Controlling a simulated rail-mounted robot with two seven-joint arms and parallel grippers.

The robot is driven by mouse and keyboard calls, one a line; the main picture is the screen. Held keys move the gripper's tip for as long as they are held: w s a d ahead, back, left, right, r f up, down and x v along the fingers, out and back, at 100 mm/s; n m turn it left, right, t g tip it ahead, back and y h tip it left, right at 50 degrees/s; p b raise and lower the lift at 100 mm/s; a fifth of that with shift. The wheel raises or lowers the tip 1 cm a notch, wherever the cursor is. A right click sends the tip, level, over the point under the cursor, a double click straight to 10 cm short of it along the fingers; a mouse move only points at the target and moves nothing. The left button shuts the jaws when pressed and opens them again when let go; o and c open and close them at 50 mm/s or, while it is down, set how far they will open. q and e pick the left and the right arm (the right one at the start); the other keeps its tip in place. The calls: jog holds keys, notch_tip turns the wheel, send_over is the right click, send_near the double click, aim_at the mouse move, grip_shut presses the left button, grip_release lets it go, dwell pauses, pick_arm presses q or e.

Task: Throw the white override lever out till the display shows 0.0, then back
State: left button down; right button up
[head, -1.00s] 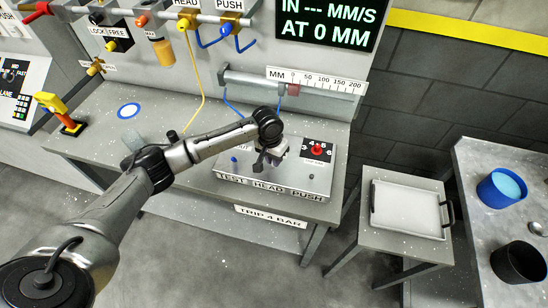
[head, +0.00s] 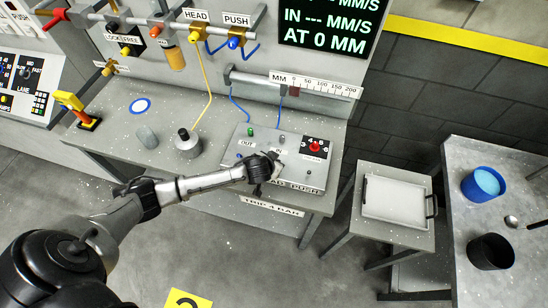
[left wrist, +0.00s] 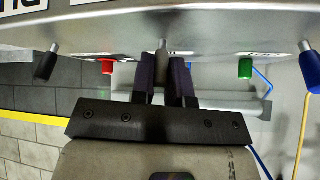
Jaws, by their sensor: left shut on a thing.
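My left gripper (head: 262,171) is at the front middle of the grey control box (head: 241,142) on the bench. In the left wrist view the gripper (left wrist: 163,82) is shut on a short lever (left wrist: 161,62) with a metal stem, which looks grey in shade; its whiteness cannot be told. A black-tipped lever (left wrist: 46,64) and a blue-tipped lever (left wrist: 309,70) stand to either side, apart from the fingers. The green-on-black display (head: 333,30) reads "MM/S" with dashes and "AT 0 MM"; its top line is cut off. My right gripper is not in view.
The box also has a red knob (head: 315,147) and a green knob (head: 250,132). A tray (head: 396,202) sits on a side table at right, beside a blue pail (head: 483,185).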

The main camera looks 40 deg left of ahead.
pick_arm(q)
jog(key=shift+s+d+f+t, duration=0.1)
jog(key=shift+s+d+t, duration=0.1)
jog(key=shift+t, duration=0.4)
jog(key=shift+y, duration=0.3)
jog(key=c, duration=1.1)
grip_release()
jog(key=v, duration=1.3)
jog(key=shift+s+p, duration=0.4)
